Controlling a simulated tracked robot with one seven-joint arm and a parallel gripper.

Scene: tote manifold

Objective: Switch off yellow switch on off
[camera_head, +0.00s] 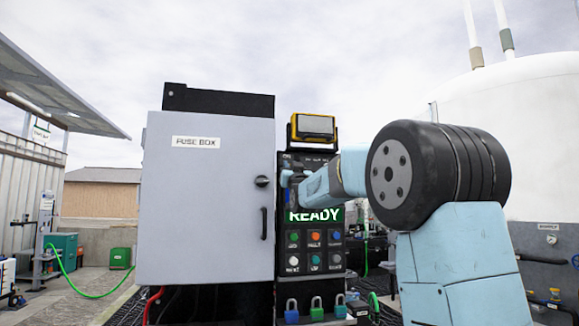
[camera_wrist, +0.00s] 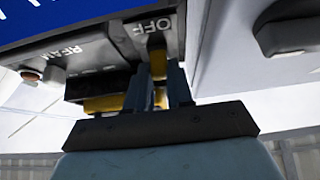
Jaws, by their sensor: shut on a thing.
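The yellow switch (camera_wrist: 156,42) shows in the wrist view beside a white OFF label (camera_wrist: 152,27) on the dark control panel. My gripper (camera_wrist: 160,84) is shut on it, with one finger on each side and yellow showing between them. In the head view my gripper (camera_head: 291,188) is at the upper left of the control panel (camera_head: 311,270), just above the green READY display (camera_head: 314,215). The switch is hidden there behind my gripper and arm. I cannot tell the switch's exact position.
A large grey fuse box (camera_head: 205,210) with a black handle stands close to the left of the panel. A yellow-framed lamp (camera_head: 314,127) sits on top. Several coloured buttons are below the display, with padlocks (camera_head: 316,308) beneath. A white tank (camera_head: 510,150) stands to the right.

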